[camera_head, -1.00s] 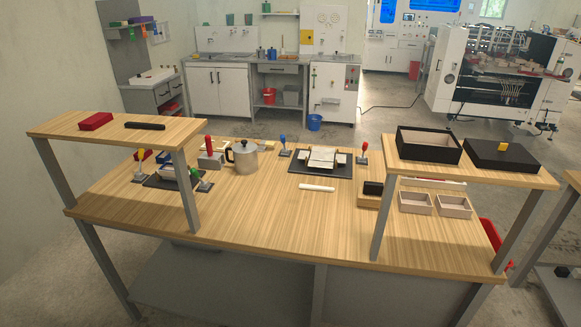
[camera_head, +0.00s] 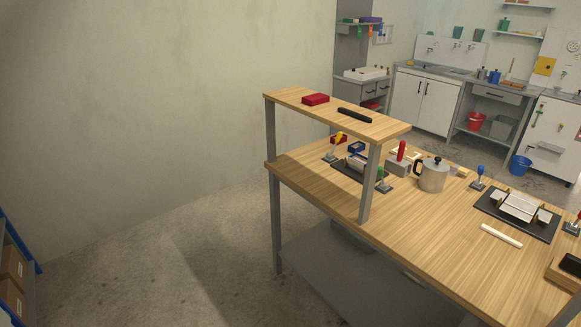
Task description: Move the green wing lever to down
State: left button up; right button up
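The green wing lever (camera_head: 381,174) stands on the workbench (camera_head: 430,225), close to the right leg of the raised shelf. Its green knob is small in the view, and the shelf leg stands just left of it. I cannot tell clearly which way it is set. A dark former plate (camera_head: 346,173) lies beside it, partly hidden by the shelf and its leg. A yellow lever (camera_head: 340,139), a red-handled lever (camera_head: 402,152) and a blue lever (camera_head: 480,170) are also on the bench. Neither of my grippers shows.
The raised shelf (camera_head: 375,127) holds a red box (camera_head: 315,99) and a black bar (camera_head: 355,115). A metal pot (camera_head: 432,178) stands right of the green lever. A second former (camera_head: 518,212) and a white stick (camera_head: 501,236) lie further right. Floor left of the bench is clear.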

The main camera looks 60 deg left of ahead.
aim_at(380, 169)
jog(key=u, duration=1.6)
